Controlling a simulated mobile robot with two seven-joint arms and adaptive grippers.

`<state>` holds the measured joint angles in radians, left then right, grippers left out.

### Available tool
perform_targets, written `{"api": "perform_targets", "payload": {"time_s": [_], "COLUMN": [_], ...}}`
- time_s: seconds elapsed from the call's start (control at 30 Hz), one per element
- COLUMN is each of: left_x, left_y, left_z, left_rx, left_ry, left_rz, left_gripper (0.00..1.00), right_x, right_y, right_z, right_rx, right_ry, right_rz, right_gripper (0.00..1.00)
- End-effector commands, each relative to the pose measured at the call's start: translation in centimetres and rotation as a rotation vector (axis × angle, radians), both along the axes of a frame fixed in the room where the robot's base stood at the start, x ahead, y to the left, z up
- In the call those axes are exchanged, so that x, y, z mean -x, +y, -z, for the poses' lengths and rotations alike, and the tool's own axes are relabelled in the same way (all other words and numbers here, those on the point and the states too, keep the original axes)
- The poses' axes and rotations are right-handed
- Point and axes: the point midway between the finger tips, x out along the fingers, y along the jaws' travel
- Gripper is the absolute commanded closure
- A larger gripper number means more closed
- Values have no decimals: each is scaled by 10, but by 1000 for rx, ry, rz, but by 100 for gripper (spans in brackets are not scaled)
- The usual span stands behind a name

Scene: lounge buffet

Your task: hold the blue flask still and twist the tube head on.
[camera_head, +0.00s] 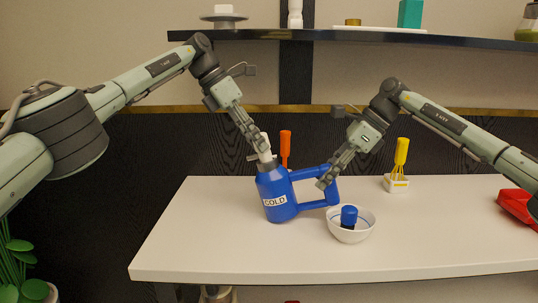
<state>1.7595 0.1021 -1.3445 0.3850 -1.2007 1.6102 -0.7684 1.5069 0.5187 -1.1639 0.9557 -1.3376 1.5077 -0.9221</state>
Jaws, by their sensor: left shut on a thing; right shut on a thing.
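The blue flask (272,190), labelled COLD, stands on the white table near its middle, its blue handle (311,204) to the right. The white tube head (265,141) is at the flask's dark neck; I cannot tell how far it is seated. My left gripper (262,151) reaches down from the upper left and is shut on the tube head, partly hiding it. My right gripper (323,182) comes from the upper right and is shut on the flask's handle.
A white bowl (347,237) with a blue-topped dark item (349,215) stands right of the flask. An orange-handled utensil (285,143) is behind it. A yellow whisk (401,155) stands in a white holder (397,184). A red object (517,204) lies far right. A dark shelf (350,37) hangs above.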

Motion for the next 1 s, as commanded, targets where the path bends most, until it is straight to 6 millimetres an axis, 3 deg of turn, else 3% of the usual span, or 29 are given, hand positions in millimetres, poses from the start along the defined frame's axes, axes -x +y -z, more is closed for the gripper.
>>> {"api": "perform_targets", "payload": {"time_s": [0.13,0.17,0.33,1.0], "left_x": [2,2,1,1], "left_y": [-3,-3,-2,-1], "left_z": [0,0,0,0], "left_rx": [1,1,0,-1], "left_ry": [0,0,0,0], "left_rz": [12,12,8,3], "left_gripper": [100,68,46,49], "right_x": [1,1,1,1], "right_y": [-2,-2,-2,-2], "right_z": [7,7,7,7], "right_rx": [10,10,9,9], "right_ry": [7,7,7,7], "right_rz": [0,0,1,1], "right_gripper": [100,100,100,100]}}
